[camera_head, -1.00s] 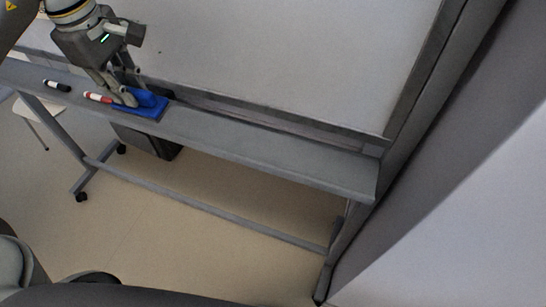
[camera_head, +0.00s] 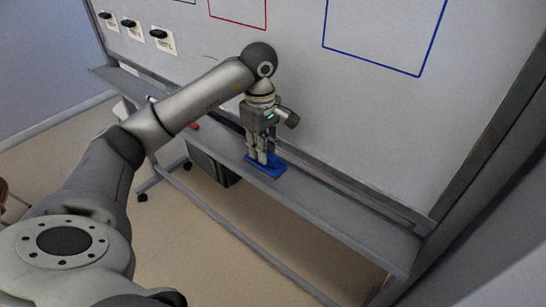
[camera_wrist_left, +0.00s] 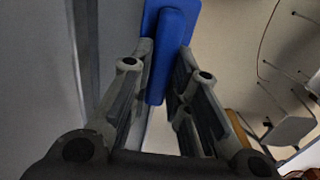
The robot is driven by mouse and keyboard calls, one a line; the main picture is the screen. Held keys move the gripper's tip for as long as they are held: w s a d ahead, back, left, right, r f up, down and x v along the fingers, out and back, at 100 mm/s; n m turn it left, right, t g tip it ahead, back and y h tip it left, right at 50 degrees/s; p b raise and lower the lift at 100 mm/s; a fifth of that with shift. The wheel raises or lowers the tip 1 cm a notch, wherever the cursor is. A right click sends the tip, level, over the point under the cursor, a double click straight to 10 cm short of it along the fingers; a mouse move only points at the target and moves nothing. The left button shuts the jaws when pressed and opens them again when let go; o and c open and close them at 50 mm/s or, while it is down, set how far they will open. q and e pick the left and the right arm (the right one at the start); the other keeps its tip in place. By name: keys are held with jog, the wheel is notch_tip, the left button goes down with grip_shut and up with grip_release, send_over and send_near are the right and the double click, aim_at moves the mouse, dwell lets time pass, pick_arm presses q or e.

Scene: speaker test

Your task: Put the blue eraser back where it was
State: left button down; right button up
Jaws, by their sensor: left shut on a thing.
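The blue eraser (camera_head: 276,169) is on the grey ledge (camera_head: 340,202) below the whiteboard. It has a wide flat blue part under a narrower raised blue bar. My left gripper (camera_head: 262,158) points down at it, with its fingers on either side of the bar. In the left wrist view, my left gripper (camera_wrist_left: 165,75) is shut on the bar of the eraser (camera_wrist_left: 165,50), and the wide flat part shows beyond the fingertips. Whether the eraser touches the ledge I cannot tell for sure. My right gripper is not in view.
The whiteboard (camera_head: 380,120) stands behind the ledge, with a red outline (camera_head: 238,22) and a blue outline (camera_head: 372,62) drawn on it. Black objects with labels (camera_head: 160,35) are at its upper left. A red-ended marker (camera_head: 194,126) lies left of the gripper. The ledge to the right is clear.

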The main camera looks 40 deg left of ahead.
aim_at(271, 153)
pick_arm(q)
jog(key=shift+w+d+f+p, duration=0.15)
jog(key=shift+w+f+p, duration=0.05)
jog(key=shift+w+f, duration=0.35)
jog(key=shift+w+d+f+p, duration=0.15)
jog(key=shift+w+f, duration=0.25)
jog(key=shift+f, duration=0.15)
jog(key=shift+w+d+f, duration=0.1)
jog(key=shift+w+f, duration=0.25)
jog(key=shift+f, duration=0.15)
jog(key=f+p, duration=0.2)
jog(key=shift+w+d+f, duration=0.1)
jog(key=shift+w+f, duration=0.1)
jog(key=shift+f, duration=0.75)
jog(key=c, duration=1.4)
grip_release()
jog(key=shift+o, duration=0.2)
